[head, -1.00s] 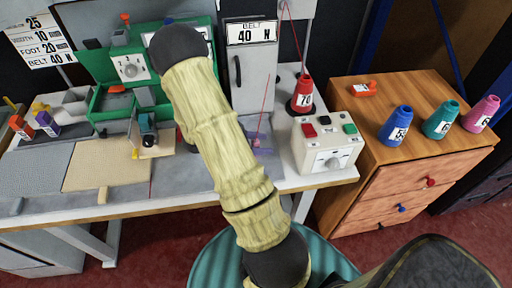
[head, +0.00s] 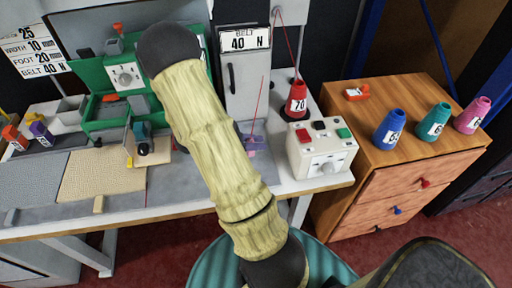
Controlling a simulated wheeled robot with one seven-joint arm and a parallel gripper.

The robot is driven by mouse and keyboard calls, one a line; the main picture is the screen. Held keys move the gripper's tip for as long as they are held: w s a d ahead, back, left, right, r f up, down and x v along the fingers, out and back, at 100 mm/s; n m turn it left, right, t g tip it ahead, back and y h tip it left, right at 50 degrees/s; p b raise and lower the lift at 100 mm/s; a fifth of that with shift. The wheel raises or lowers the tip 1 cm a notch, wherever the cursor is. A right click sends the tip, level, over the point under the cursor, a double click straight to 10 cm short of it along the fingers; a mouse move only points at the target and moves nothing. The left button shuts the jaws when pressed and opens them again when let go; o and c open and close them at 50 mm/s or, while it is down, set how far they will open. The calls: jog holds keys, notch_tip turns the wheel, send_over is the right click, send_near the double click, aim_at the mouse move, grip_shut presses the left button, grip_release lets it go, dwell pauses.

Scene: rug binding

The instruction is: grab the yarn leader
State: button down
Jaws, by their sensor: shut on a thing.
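A thin strand of red yarn (head: 259,108) slants down in front of the grey cabinet. Its lower end reaches a small purple and pink piece (head: 253,142) at the table's back, right beside my arm. I cannot tell whether that piece is the leader's end or a holder. A red cone (head: 297,97) labelled 70 stands to the right, with red yarn above it. My arm crosses the middle of the view and hides what lies behind it. My gripper cannot be made out; it seems hidden behind the arm.
A cream control box (head: 320,153) stands at the table's right end. Blue (head: 390,128), teal (head: 434,121) and pink (head: 473,115) cones stand on the wooden drawer cabinet (head: 400,160). A green machine (head: 112,100) and a beige rug piece (head: 104,175) are at left.

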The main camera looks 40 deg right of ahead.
notch_tip(320, 180, up, 7)
jog(key=shift+f+p, duration=0.2)
jog(key=shift+p, duration=0.1)
